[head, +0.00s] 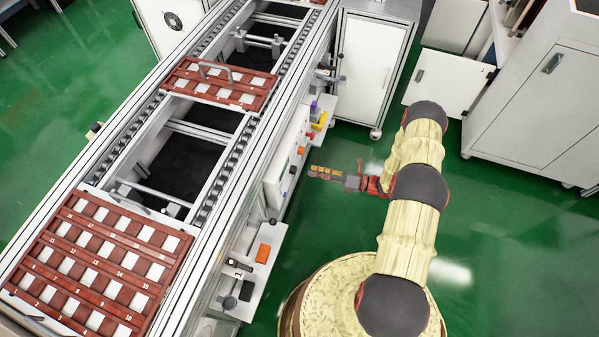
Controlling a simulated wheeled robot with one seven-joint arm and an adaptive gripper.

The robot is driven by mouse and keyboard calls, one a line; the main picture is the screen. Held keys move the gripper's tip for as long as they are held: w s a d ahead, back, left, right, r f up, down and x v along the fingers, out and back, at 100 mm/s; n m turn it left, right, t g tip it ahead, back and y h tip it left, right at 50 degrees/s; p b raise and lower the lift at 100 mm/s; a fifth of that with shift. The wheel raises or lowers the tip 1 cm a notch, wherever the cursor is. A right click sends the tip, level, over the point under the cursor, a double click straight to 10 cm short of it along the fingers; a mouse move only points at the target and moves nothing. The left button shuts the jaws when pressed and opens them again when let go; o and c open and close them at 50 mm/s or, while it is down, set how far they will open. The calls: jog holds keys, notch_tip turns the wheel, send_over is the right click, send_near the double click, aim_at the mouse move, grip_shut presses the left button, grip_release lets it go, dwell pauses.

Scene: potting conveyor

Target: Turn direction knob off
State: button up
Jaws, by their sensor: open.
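The direction knob cannot be singled out at this size. The white control panel (277,183) on the conveyor's right side carries small controls, among them a black one (293,170) and an orange one (301,150). A red control (310,136) and a yellow part (320,121) sit farther along. No knob's setting can be read. My gripper (312,171) is open and points left toward the panel. It appears to the right of the panel, with green floor showing around it; the exact gap cannot be told. Nothing shows between its fingers.
The conveyor (205,225) carries red-brown trays (220,84) and (90,262). A lower white shelf (262,270) holds an orange box (263,253) and black parts. White cabinets (372,68) and (530,110) stand at the back and right. Green floor is clear between.

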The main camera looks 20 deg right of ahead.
aim_at(293, 170)
jog(key=w+a+f+m+t+b, duration=0.1)
jog(key=w+a+f+b, duration=0.1)
jog(key=w+a+f, duration=0.1)
jog(key=w+a, duration=0.1)
jog(key=a, duration=0.1)
jog(key=shift+a+m, duration=0.3)
dwell(0.4)
jog(key=c, duration=1.1)
jog(key=shift+c, duration=0.2)
